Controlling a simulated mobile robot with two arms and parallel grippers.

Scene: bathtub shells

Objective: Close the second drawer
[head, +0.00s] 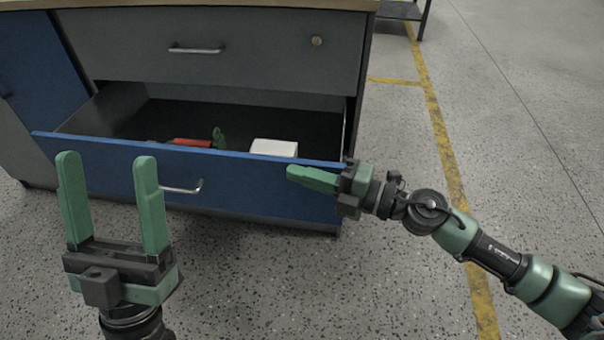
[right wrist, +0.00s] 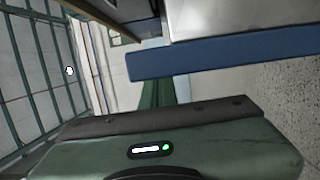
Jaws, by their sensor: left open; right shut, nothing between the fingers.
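The second drawer (head: 110,165) has a blue front with a silver handle (head: 183,188) and is pulled open below a shut grey top drawer (head: 240,50). A red-handled item (head: 193,142), a green item (head: 218,138) and a white box (head: 274,148) lie inside it. My right gripper (head: 292,172) is shut and empty at the right end of the blue front; I cannot tell whether it touches. In the right wrist view the drawer's blue edge (right wrist: 220,55) is close to the green fingers (right wrist: 157,92). My left gripper (head: 108,165) is open and empty in front of the drawer's left part.
The cabinet has a wooden top (head: 220,3) and a blue door (head: 40,60) at left. Speckled floor (head: 510,120) with a yellow line (head: 440,130) is clear at right. A dark metal stand (head: 405,10) is far back.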

